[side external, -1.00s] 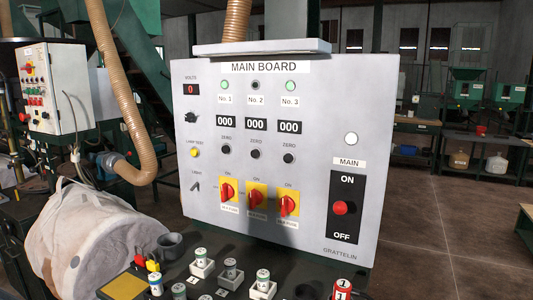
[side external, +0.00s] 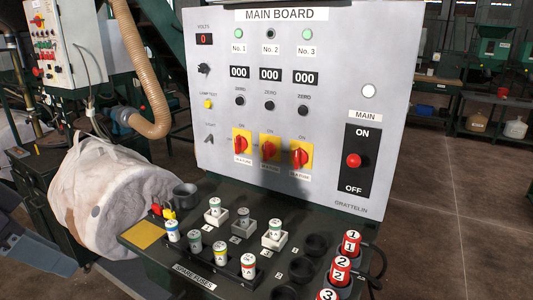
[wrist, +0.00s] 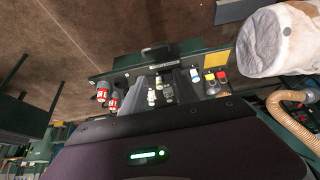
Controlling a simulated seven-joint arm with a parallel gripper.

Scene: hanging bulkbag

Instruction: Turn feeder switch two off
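The main board (side external: 225,120) stands upright in the side external view. Feeder switch two (side external: 270,149) is the middle of three red rotary handles on yellow plates, under the No. 2 column. Its handle looks near upright; its exact setting is too small to read. The No. 2 lamp (side external: 270,34) is dark. The No. 1 lamp (side external: 238,34) and No. 3 lamp (side external: 307,34) are green. My gripper (wrist: 150,125) shows as a dark body with a green light in the wrist view, above the fuse shelf. The switches are outside the wrist view.
Feeder switch one (side external: 241,144) and switch three (side external: 300,156) flank it closely. The red main switch (side external: 354,161) is at right. Below, a shelf holds several fuses (side external: 220,254) and red numbered plugs (side external: 341,270). A whitish bag (side external: 105,190) and hose (side external: 135,75) are at left.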

